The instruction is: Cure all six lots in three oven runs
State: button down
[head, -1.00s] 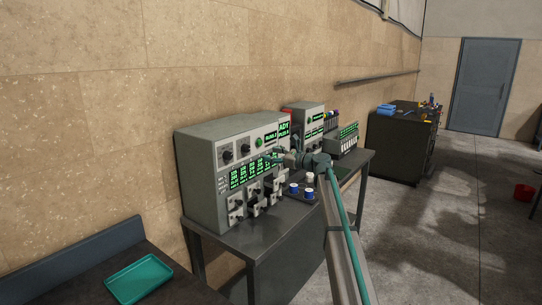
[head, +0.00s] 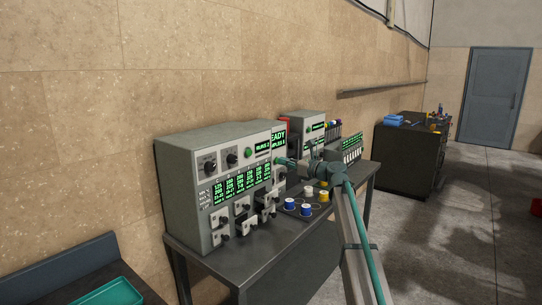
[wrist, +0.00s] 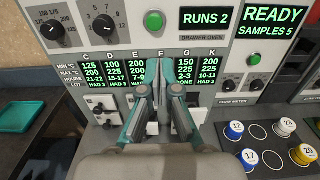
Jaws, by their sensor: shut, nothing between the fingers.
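The grey drawer oven (head: 180,185) stands on the bench. In the wrist view its display (wrist: 207,18) reads RUNS 2, beside a green button (wrist: 154,20) and two black knobs (wrist: 105,27). Its lot table has columns C to K; G reads DONE, while C, D and K read HAD 3. Column F is mostly hidden by my fingers. My gripper (wrist: 165,88) is shut and empty in front of the panel; it also shows in the head view (head: 284,162). Blue pots 12 (wrist: 234,130) and 17 (wrist: 246,158), white pot 23 (wrist: 285,127) and yellow pot 20 (wrist: 303,154) sit on a dark tray (wrist: 262,153).
The cure meter's display (wrist: 274,27) reads READY, SAMPLES 5. A second instrument with lit displays (head: 348,150) stands farther along the bench (head: 275,262). A teal tray (head: 108,295) lies at the lower left.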

jog(key=shift+s+a+r, duration=0.1)
jog(key=shift+s+a, duration=0.2)
jog(key=shift+a, duration=0.1)
jog(key=shift+a, duration=0.1)
jog(key=p, duration=0.4)
send_near(250, 153)
jog(key=x, duration=0.6)
jog(key=shift+r, duration=0.1)
jog(key=shift+w+a, duration=0.35)
jog(key=shift+a, duration=0.15)
